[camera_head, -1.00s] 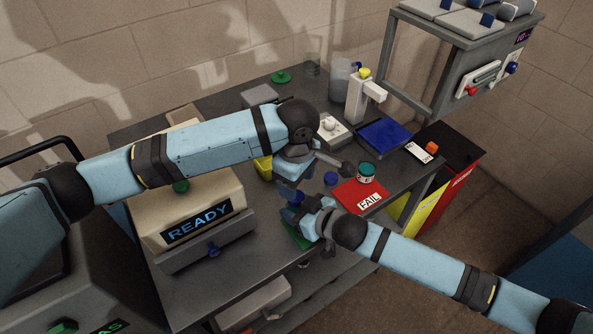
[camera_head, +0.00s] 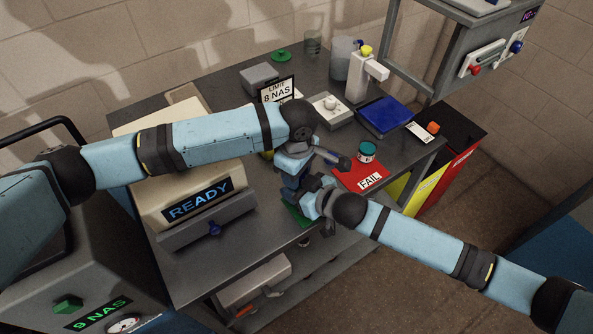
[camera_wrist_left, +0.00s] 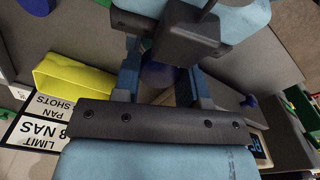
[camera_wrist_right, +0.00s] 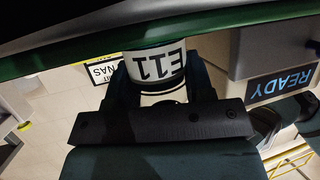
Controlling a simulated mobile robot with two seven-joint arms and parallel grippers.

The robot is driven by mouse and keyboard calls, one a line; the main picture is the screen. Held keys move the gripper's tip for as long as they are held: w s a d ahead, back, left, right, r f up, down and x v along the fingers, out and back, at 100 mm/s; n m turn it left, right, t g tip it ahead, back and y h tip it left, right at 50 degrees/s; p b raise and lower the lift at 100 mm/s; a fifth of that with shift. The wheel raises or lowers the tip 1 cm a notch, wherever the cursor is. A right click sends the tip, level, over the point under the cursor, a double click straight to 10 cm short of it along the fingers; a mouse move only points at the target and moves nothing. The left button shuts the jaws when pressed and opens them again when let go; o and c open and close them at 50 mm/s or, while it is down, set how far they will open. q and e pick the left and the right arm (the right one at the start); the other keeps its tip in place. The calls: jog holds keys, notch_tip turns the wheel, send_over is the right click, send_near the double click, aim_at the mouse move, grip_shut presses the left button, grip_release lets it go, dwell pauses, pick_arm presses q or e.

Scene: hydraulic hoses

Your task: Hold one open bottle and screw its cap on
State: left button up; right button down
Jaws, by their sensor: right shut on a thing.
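My right gripper (camera_head: 309,203) is shut on a bottle with a white label marked E11 (camera_wrist_right: 155,66); in the right wrist view the label sits between its fingers (camera_wrist_right: 157,85). My left gripper (camera_head: 290,185) is right above and beside it, pointing down. In the left wrist view its two fingers (camera_wrist_left: 164,82) stand apart, with a round dark blue cap (camera_wrist_left: 160,74) showing between them. I cannot tell whether they touch it or whether the cap rests on the bottle; the bottle's neck is hidden. A green mat (camera_head: 298,215) lies below the grippers.
A red FAIL mat (camera_head: 369,183) with a teal-lidded jar (camera_head: 367,150) is to the right, near a blue tray (camera_head: 384,116). The READY machine (camera_head: 198,198) is close on the left. A LIMIT sign (camera_head: 278,90) and a yellow bin (camera_wrist_left: 72,72) stand behind my left arm.

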pick_arm(q)
jog(key=shift+m, duration=1.6)
jog(key=o, duration=1)
jog(key=shift+r, duration=2.25)
jog(key=shift+c, duration=0.3)
